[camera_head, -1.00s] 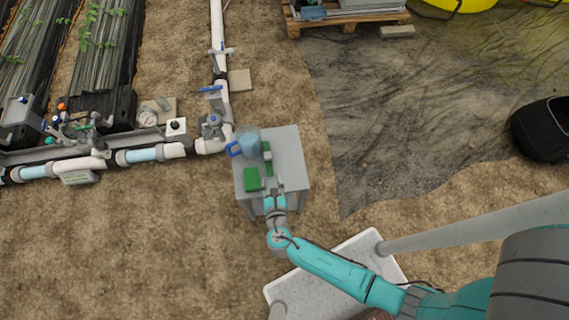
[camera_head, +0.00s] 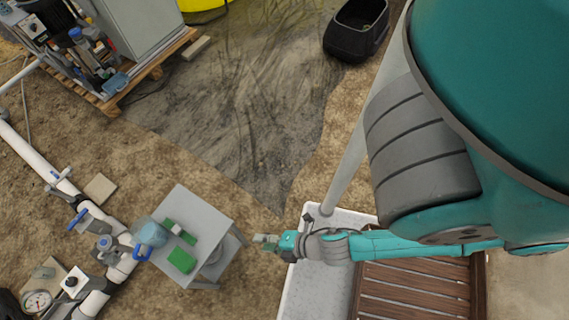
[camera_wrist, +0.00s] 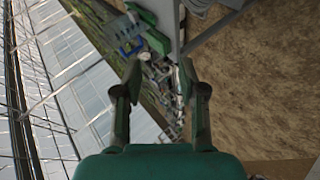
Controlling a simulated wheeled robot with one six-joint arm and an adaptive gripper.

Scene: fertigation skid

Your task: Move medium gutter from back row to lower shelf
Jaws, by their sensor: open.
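My gripper (camera_head: 265,241) is open and empty, off the right side of a small grey table (camera_head: 205,215). In the wrist view its two fingers (camera_wrist: 160,82) stand apart with nothing between them. I cannot pick out a medium gutter or a back row in these views. On the tabletop are a small green piece (camera_head: 179,231), a flat green block (camera_head: 181,260) and a clear jug (camera_head: 150,232) with a blue handle. A grey lower surface (camera_head: 226,258) shows under the table's right side; I cannot tell if it is the lower shelf.
White pipes with blue-handled valves (camera_head: 80,220) run left of the table. A pallet (camera_head: 150,70) with equipment stands at upper left, and a black bin (camera_head: 357,28) at the top. A white tray (camera_head: 315,290) and slatted wood (camera_head: 412,290) lie near my arm. Bare soil separates table and tray.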

